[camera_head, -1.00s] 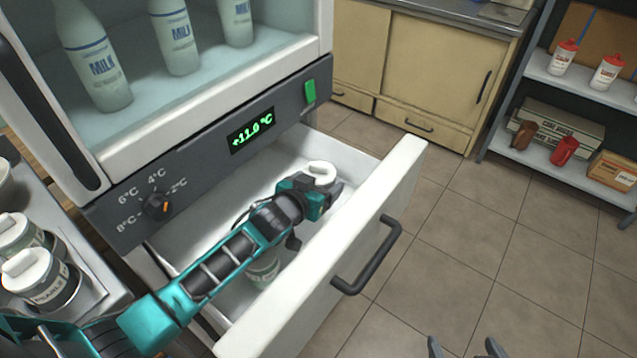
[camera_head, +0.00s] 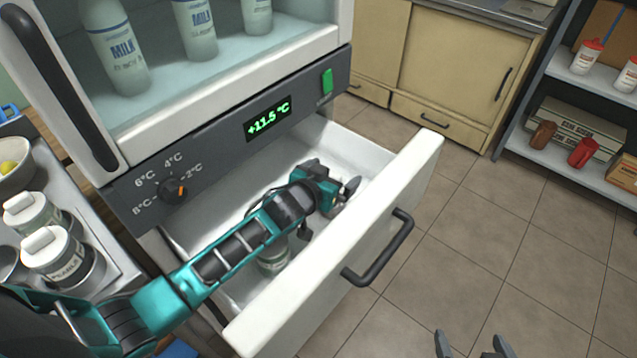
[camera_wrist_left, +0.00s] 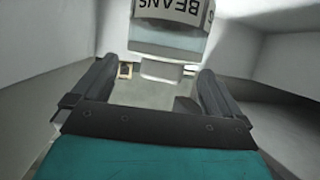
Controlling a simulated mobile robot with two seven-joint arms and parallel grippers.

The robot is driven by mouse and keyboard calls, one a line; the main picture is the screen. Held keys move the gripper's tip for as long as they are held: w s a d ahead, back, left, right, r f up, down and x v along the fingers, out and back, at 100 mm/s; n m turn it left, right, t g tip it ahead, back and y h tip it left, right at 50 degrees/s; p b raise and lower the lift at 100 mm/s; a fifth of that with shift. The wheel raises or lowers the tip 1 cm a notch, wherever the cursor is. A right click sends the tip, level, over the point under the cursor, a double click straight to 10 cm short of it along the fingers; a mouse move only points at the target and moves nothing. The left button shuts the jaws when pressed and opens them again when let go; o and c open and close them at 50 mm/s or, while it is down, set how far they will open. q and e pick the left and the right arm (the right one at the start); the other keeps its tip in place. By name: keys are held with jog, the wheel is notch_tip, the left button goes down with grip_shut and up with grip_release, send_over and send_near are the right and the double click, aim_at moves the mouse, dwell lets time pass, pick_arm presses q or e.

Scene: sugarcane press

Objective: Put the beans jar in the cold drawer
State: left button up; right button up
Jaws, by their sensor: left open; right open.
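The beans jar (camera_wrist_left: 172,32) is just beyond my left fingertips in the left wrist view, its white label reading BEANS upside down. The jar is not between the fingers there. My left gripper (camera_head: 345,190) is open, reaching down inside the pulled-out cold drawer (camera_head: 400,185); it also shows in the wrist view (camera_wrist_left: 150,85). In the head view I cannot make out the beans jar near the fingers. A labelled jar (camera_head: 274,257) stands in the drawer, partly under my left arm; its name is unreadable. My right gripper (camera_head: 472,345) is open and empty over the floor.
The drawer handle (camera_head: 380,255) faces the open floor at right. The fridge above holds milk bottles (camera_head: 115,50); its display (camera_head: 268,119) reads +11.5 °C. Lidded jars (camera_head: 55,258) and a bowl (camera_head: 10,165) stand on the left counter. A shelf (camera_head: 575,165) stands at far right.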

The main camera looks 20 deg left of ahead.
pick_arm(q)
jog(key=p+v, duration=0.1)
jog(key=v, duration=1.1)
jog(key=shift+r+p, duration=0.2)
jog(key=shift+p, duration=0.2)
jog(key=shift+w, duration=0.15)
